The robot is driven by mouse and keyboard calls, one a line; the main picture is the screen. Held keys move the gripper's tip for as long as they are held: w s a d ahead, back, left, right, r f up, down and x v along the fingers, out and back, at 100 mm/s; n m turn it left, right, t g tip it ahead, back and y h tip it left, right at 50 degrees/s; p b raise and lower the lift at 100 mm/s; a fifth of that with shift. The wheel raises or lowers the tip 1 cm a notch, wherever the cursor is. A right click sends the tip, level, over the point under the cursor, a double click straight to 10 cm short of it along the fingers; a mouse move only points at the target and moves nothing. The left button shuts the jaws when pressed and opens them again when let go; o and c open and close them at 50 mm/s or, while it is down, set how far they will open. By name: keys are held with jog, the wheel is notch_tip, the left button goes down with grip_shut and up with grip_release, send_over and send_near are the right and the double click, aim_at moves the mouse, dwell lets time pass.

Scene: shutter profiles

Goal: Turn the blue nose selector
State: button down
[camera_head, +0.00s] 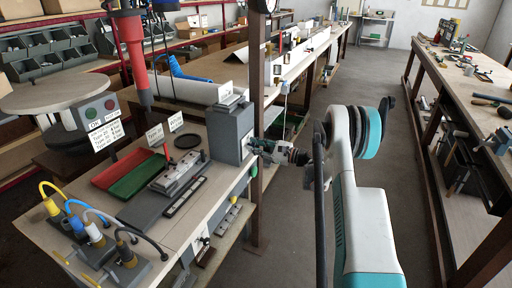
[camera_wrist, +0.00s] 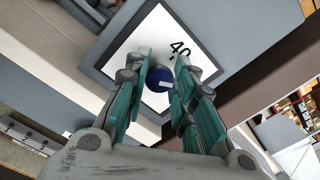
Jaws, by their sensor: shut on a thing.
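The blue nose selector (camera_wrist: 157,79) is a round blue knob with a small white mark, on a white plate (camera_wrist: 150,40) marked 40. The plate is on the face of a grey box (camera_wrist: 98,60), which stands at the bench edge in the head view (camera_head: 231,132). In the wrist view my gripper (camera_wrist: 164,62) has its green-padded fingers on either side of the knob, shut on it. In the head view my gripper (camera_head: 262,147) reaches the box's right side; the knob is hidden there. The picture in the wrist view is tilted.
A dark upright post (camera_head: 259,90) stands close beside the box and my gripper. The bench (camera_head: 180,225) holds red and green trays (camera_head: 130,175) and cabled plugs (camera_head: 97,235). The aisle floor (camera_head: 400,170) to the right is clear up to another workbench (camera_head: 470,85).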

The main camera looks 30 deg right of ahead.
jog(key=n, duration=1.1)
jog(key=shift+a+f, duration=0.1)
jog(key=shift+f, duration=0.05)
jog(key=shift+n, duration=0.4)
jog(key=c, duration=1.4)
grip_release()
jog(key=shift+o, duration=0.2)
jog(key=shift+s, duration=0.1)
jog(key=v, duration=1.2)
